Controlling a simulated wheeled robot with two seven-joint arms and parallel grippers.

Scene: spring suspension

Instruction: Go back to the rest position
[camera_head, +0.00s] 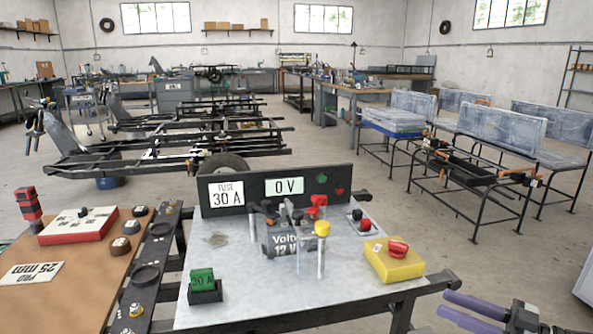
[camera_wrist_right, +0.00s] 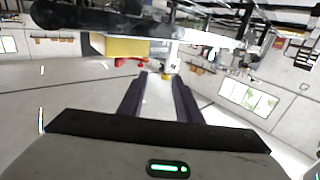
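My right gripper (camera_head: 444,302) is at the lower right of the head view, beyond the right edge of the grey bench (camera_head: 250,285). Its two purple fingers are apart. In the right wrist view the fingers (camera_wrist_right: 158,76) also stand apart, and I see nothing held between them. My left gripper is not in view. The battery marked 12 V (camera_head: 283,239) stands on the bench, in front of a black panel (camera_head: 253,189) reading 0 V. The yellow box with a red knob (camera_head: 393,262) stands at the bench's right side, the nearest item to my right gripper.
A green 30 A block (camera_head: 203,280) sits in a black holder at the bench's front left. Wire-framed stands (camera_head: 480,180) are behind on the right. Open floor lies right of the bench.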

